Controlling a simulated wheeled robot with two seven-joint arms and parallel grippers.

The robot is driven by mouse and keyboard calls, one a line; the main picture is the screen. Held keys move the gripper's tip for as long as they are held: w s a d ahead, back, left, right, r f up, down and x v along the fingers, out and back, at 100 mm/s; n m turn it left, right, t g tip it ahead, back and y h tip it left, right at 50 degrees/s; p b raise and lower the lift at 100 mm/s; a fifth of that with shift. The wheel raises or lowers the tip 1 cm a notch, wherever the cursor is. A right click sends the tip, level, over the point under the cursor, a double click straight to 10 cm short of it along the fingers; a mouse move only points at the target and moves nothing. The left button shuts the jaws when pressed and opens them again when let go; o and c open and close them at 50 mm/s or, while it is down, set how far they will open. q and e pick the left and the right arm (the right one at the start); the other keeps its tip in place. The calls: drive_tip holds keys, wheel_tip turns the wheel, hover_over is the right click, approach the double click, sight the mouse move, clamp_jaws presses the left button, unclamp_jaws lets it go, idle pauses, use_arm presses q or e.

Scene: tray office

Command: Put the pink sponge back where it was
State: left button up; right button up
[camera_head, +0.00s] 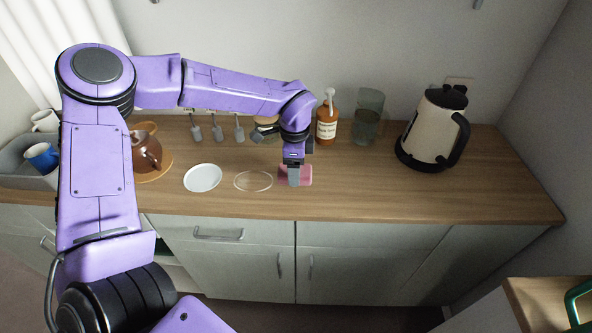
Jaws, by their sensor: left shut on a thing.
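The pink sponge (306,175) is at the middle of the wooden counter, right of a clear round dish. My left gripper (293,176) points down and is shut on the sponge, covering part of it. The sponge is at or just above the counter surface; I cannot tell whether it touches. My right gripper is not in view.
A white plate (202,178) and a clear round dish (253,181) lie left of the sponge. A soap bottle (327,122), a glass pitcher (368,118) and a kettle (432,130) stand behind and right. The counter (380,190) is clear at front right.

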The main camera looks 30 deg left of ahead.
use_arm(q)
drive_tip(key=f, duration=0.1)
drive_tip(key=w+f+p, duration=0.1)
drive_tip(key=f, duration=0.1)
drive_tip(key=f+p, duration=0.1)
drive_tip(key=shift+w+a+f, duration=0.2)
drive_tip(key=shift+a, duration=0.05)
drive_tip(key=shift+f, duration=0.4)
drive_tip(key=o, duration=0.7)
drive_tip(key=shift+f+b, duration=0.1)
drive_tip(key=shift+b, duration=0.25)
drive_tip(key=o, duration=0.4)
